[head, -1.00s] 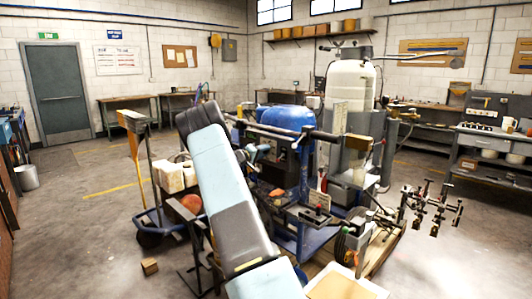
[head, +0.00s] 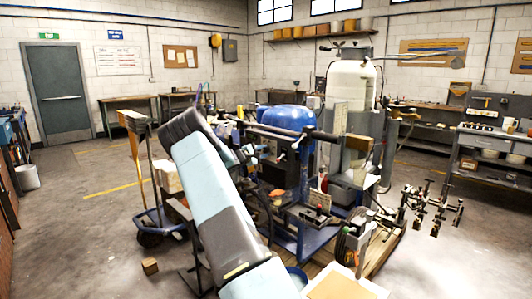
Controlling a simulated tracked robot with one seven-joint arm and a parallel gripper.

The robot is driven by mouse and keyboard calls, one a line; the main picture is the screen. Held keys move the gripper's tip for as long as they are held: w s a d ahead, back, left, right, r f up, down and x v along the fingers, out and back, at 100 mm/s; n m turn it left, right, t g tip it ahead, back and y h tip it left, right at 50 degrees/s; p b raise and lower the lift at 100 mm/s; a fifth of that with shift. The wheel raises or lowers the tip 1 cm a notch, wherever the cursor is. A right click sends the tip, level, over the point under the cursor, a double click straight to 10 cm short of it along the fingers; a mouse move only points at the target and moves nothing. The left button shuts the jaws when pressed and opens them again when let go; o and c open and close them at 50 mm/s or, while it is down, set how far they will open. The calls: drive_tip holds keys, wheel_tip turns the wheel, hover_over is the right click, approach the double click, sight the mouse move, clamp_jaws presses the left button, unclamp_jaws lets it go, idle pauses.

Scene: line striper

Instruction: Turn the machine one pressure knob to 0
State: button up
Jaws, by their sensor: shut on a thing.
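The line striper (head: 300,225) stands in the middle of the head view, with a blue cover or tank (head: 285,118) on top and a blue frame. My arm reaches up from the bottom, bends at the elbow and comes back toward the machine's left side. My gripper (head: 266,154) is small in the picture, at the machine's dark front below the blue tank. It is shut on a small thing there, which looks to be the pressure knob. The knob itself, its marks and its setting are too small and too covered to read.
A white tank (head: 350,83) stands behind the machine. A hand truck (head: 160,222) with boxes is at the left, a small wooden block (head: 150,266) on the floor. A clamp rack (head: 430,208) is at the right. The floor is open at far left and front right.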

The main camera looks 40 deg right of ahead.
drive_tip(key=n, duration=0.6)
drive_tip(key=shift+w+a+f+n, duration=0.2)
drive_tip(key=shift+n, duration=0.1)
drive_tip(key=n, duration=0.3)
drive_tip(key=shift+r+n, duration=0.1)
drive_tip(key=shift+n, duration=1.1)
drive_tip(key=shift+r, duration=0.1)
drive_tip(key=o, duration=0.7)
drive_tip(key=shift+d, duration=0.1)
drive_tip(key=o, duration=0.3)
drive_tip(key=shift+s+d, duration=0.1)
drive_tip(key=shift+o, duration=0.2)
drive_tip(key=s+a, duration=0.1)
drive_tip(key=a, duration=1.2)
drive_tip(key=shift+a, duration=0.4)
